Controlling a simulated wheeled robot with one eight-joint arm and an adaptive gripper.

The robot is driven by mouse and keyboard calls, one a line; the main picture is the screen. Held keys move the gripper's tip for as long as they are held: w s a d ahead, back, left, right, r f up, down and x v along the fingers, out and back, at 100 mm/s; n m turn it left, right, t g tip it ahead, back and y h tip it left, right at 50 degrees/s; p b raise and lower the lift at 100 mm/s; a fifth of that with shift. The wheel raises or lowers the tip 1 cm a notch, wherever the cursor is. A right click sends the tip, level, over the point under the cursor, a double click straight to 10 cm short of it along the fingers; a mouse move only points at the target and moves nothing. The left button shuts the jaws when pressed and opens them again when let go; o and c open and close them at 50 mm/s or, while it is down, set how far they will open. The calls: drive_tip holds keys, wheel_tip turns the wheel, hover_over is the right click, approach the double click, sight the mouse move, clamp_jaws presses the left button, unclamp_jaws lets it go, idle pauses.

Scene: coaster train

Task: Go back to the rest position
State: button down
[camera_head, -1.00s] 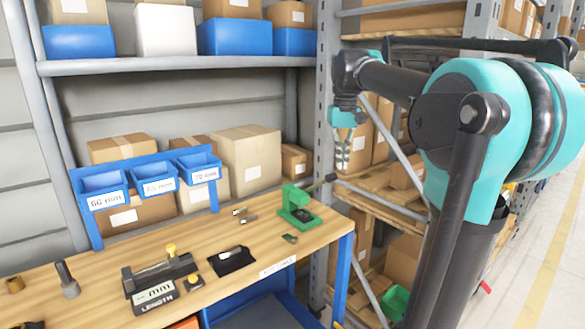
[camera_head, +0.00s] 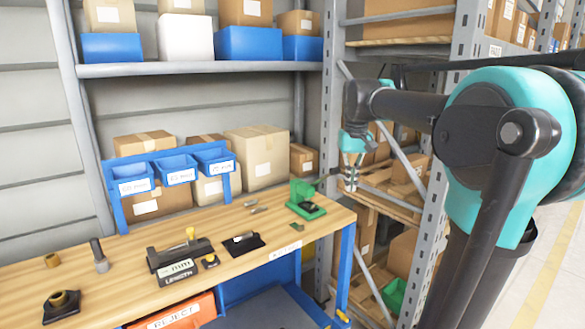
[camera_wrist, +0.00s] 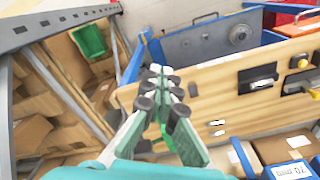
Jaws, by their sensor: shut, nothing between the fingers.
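My gripper (camera_head: 350,180) hangs at the end of my teal and dark arm, just beyond the right end of the workbench (camera_head: 115,255). It is off the bench, in front of the rack at the right. In the wrist view my gripper (camera_wrist: 160,78) has its dark-jointed fingers closed together with nothing between them. The bench lies to the right of the fingers in that view. The green device (camera_head: 305,205) stands on the bench's right end, and my gripper is to the right of it, apart from it.
The length gauge (camera_head: 180,262), a black pad (camera_head: 243,243) and several small parts lie on the bench. Blue bins (camera_head: 175,172) stand at its back. A metal upright (camera_head: 330,110) is close to my gripper. Open floor (camera_head: 550,260) shows at the right.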

drive_tip(key=s+f+t, duration=0.1)
drive_tip(key=s+f, duration=0.5)
drive_tip(key=f, duration=0.3)
drive_tip(key=s+d+f+t, duration=0.1)
drive_tip(key=s+f, duration=0.5)
drive_tip(key=f, duration=0.4)
drive_tip(key=s+d+f+m+t, duration=0.1)
drive_tip(key=s+f, duration=0.6)
drive_tip(key=f, duration=0.3)
drive_tip(key=shift+t, duration=0.3)
